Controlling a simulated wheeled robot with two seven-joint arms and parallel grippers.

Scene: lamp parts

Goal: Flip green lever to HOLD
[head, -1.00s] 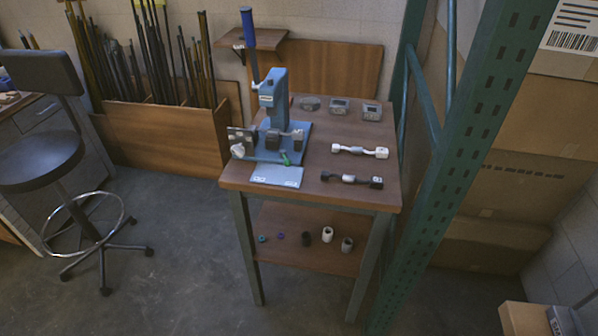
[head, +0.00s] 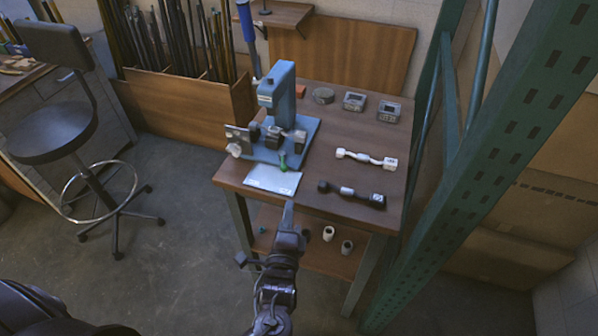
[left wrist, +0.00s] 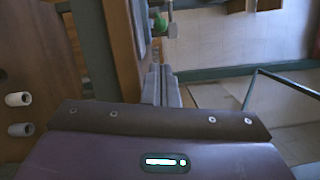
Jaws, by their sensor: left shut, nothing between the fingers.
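The green lever (head: 283,163) sits at the front of the blue press (head: 281,105) on the wooden table, just behind a pale label plate (head: 272,180). The lettering on the plate is too small to read. My left gripper (head: 289,205) is shut and empty, near the table's front edge, in front of and below the lever. It looks apart from the lever. In the left wrist view the green lever (left wrist: 160,22) shows beyond the tips of the shut fingers (left wrist: 160,72). My right gripper is not in view.
A white-ended part (head: 366,158) and a black-ended part (head: 350,194) lie on the tabletop right of the press. Small grey boxes (head: 354,102) stand behind them. A green rack post (head: 480,150) rises close to the table's right. A stool (head: 55,130) stands left.

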